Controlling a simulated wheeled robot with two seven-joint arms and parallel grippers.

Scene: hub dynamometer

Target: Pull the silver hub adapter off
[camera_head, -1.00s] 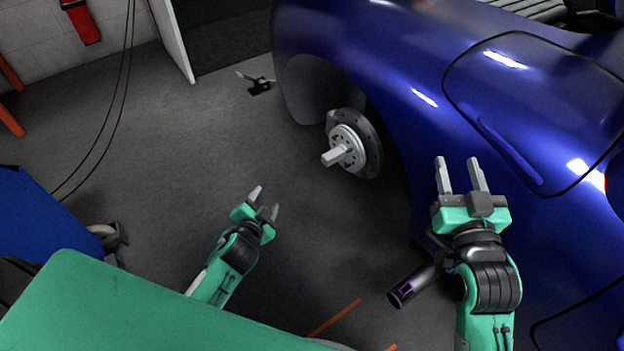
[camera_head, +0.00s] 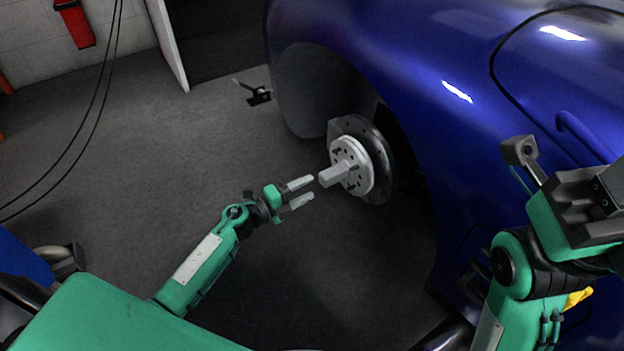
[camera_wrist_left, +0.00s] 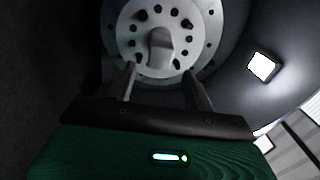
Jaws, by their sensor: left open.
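The silver hub adapter (camera_head: 349,166) is a round, holed plate with a square stub pointing out to the left. It sits against the dark brake disc (camera_head: 383,165) in the blue car's wheel arch. My left gripper (camera_head: 307,190) is open and empty, just left of the stub's end, with its fingers pointing at it and a small gap between. In the left wrist view the adapter (camera_wrist_left: 160,45) lies straight ahead, its stub between the lines of the two fingers (camera_wrist_left: 163,78). My right gripper (camera_head: 575,205) is at the right edge, partly cut off, its jaw opening unclear.
The blue car body (camera_head: 450,60) fills the right side, its fender close above the hub. Grey floor (camera_head: 200,150) is open to the left. A small black tool (camera_head: 258,95) lies on the floor behind, and cables hang at far left.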

